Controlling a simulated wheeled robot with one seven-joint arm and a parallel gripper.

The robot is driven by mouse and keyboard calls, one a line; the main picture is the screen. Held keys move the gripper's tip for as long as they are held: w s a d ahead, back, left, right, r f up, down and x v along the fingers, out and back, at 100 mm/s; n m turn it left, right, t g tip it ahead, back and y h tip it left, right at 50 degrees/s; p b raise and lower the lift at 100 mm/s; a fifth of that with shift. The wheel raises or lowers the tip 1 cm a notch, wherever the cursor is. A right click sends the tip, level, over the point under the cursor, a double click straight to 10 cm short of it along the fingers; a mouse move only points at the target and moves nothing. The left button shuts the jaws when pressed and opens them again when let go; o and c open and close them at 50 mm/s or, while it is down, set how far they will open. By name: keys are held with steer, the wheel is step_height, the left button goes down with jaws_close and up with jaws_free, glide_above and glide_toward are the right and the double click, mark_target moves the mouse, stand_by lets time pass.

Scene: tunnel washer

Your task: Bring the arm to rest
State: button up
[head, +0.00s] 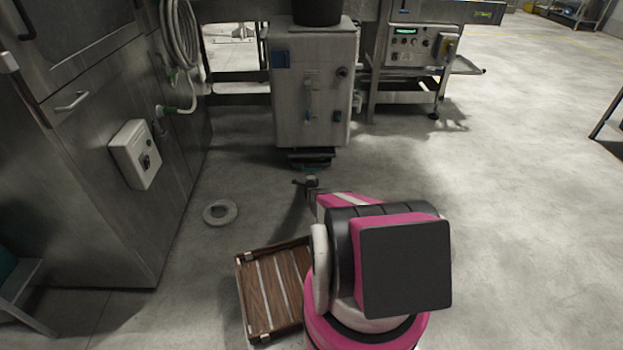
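My pink, white and black arm rises at the lower middle of the head view and stretches forward, away from the camera. My gripper (309,183) shows small and dark beyond the arm, in front of the grey cabinet (313,95). Its fingers are too small and dark to tell whether they are open or shut. I see nothing clearly held in it. The near arm links hide part of the forearm.
A brown slatted wooden tray (250,292) lies left of my arm. A pale ring (220,212) lies on the floor. A steel machine (75,190) with a switch box (135,154) stands left. A control panel (408,42) stands behind.

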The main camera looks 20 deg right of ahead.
stand_by(0.3)
steer(key=s+a+r+n+g+y, duration=0.25)
steer(key=s+a+r+n, duration=0.4)
steer(key=r, duration=0.65)
steer(key=s+a+r+n+g+y, duration=0.1)
steer(key=s+a+r+n+g, duration=0.3)
steer(key=s+a+r, duration=0.6)
steer(key=s+a+r+n+g, duration=0.2)
steer(key=s+r, duration=0.6)
steer(key=s, duration=0.4)
steer(key=s+a+r+n+g, duration=0.3)
steer(key=s+r+n, duration=0.2)
steer(key=s+r, duration=0.4)
steer(key=s+a+r+n+g, duration=0.2)
steer(key=s+r, duration=0.7)
steer(key=s, duration=0.6)
steer(key=shift+s+a+n+g+y, duration=0.15)
steer(key=shift+a+n+g+y, duration=0.2)
steer(key=shift+n+g, duration=0.45)
steer(key=shift+r, duration=0.1)
